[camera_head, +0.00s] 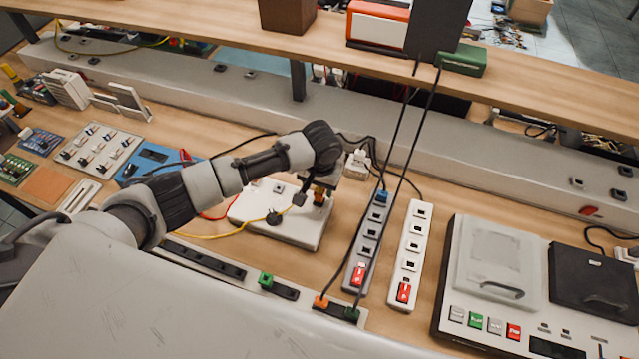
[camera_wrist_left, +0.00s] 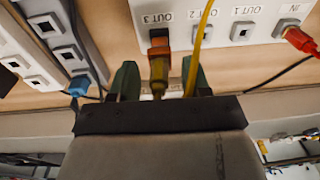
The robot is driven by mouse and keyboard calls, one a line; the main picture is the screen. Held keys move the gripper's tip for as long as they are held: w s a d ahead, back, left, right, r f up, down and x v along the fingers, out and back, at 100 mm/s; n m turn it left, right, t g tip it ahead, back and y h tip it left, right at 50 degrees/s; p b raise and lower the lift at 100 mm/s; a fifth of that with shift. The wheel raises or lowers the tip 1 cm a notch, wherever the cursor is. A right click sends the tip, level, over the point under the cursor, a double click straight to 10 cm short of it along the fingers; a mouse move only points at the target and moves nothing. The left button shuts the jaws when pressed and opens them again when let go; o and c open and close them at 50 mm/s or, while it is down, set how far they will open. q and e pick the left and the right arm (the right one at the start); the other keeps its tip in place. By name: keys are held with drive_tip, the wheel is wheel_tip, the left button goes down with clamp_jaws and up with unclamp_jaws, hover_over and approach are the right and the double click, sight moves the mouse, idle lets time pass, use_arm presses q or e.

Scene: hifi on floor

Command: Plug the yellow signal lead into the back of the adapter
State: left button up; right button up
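The adapter is a white box (camera_head: 283,228) on the bench; its labelled face (camera_wrist_left: 265,12) shows OUT 3, OUT 2, OUT 1 and IN in the left wrist view. My left gripper (camera_head: 314,196) is at the adapter's right end. In the wrist view its two dark green fingers (camera_wrist_left: 158,82) stand apart, one on each side of an orange-yellow plug (camera_wrist_left: 158,62), with gaps showing. The plug's front meets the OUT 3 socket; how deep it sits I cannot tell. The yellow lead (camera_wrist_left: 202,38) runs past the right finger; it also shows left of the adapter (camera_head: 215,237). My right gripper is not in view.
A red plug (camera_wrist_left: 299,39) sits at IN. A grey power strip (camera_head: 363,245) and a white one (camera_head: 411,255) stand right of the adapter, with black cables hanging from the shelf (camera_head: 330,45) above. A grey device (camera_head: 500,275) stands further right.

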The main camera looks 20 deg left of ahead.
use_arm(q)
wheel_tip(320, 180, up, 16)
drive_tip(key=p, duration=0.4)
drive_tip(key=shift+s+d+p, duration=0.3)
drive_tip(key=shift+s+p, duration=0.1)
idle(0.7)
drive_tip(key=shift+f, duration=0.15)
idle(0.3)
